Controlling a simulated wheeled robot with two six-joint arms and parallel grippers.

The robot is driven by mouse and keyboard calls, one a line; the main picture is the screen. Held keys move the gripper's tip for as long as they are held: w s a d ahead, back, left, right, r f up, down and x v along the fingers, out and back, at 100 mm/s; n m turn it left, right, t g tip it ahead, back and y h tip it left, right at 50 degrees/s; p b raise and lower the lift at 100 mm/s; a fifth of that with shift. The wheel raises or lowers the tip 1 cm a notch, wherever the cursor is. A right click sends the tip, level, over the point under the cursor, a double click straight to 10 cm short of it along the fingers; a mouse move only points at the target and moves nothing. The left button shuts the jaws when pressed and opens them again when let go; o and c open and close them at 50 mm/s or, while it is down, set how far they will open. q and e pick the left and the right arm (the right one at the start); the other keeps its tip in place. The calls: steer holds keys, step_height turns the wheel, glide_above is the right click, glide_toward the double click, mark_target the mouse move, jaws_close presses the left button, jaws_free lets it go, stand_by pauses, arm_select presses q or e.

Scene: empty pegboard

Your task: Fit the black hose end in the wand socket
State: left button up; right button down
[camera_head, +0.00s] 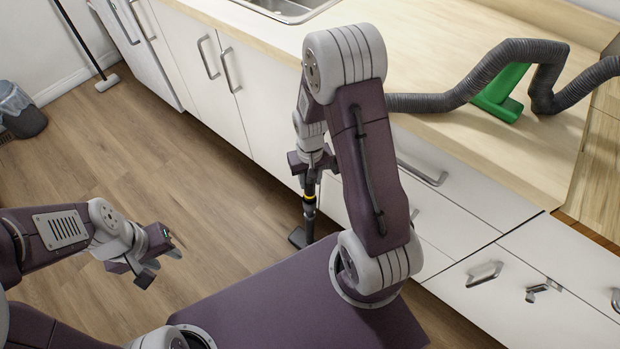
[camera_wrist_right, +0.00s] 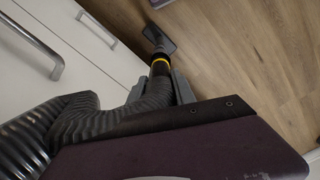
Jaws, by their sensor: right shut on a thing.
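My right gripper (camera_head: 311,165) points down in front of the white cabinets and is shut on the black hose end (camera_wrist_right: 160,86), which is mostly hidden by the jaws in the head view. The grey ribbed hose (camera_wrist_right: 98,123) runs back from it. Below the gripper a dark upright wand (camera_head: 309,215) with a yellow ring (camera_wrist_right: 160,61) leads to a flat floor head (camera_head: 297,238). Hose end and wand look in line; I cannot tell whether the end is inside the socket. My left gripper (camera_head: 158,266) is open and empty at the lower left.
The grey hose lies across the wooden counter (camera_head: 455,140) over a green object (camera_head: 501,94). Cabinet handles (camera_head: 422,172) stick out near my right arm. A bin (camera_head: 20,112) and a broom-like tool (camera_head: 107,82) stand far left. The wooden floor (camera_head: 150,170) between is clear.

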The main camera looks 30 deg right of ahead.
mark_target(310, 189)
stand_by(0.7)
steer(key=shift+p, duration=0.4)
stand_by(0.4)
steer(key=shift+f+b, duration=1.8)
steer(key=shift+f, duration=1)
steer(key=c, duration=0.9)
jaws_free()
steer(key=shift+c, duration=0.2)
step_height(310, 189, up, 9)
steer(key=p, duration=0.3)
steer(key=shift+p, duration=0.35)
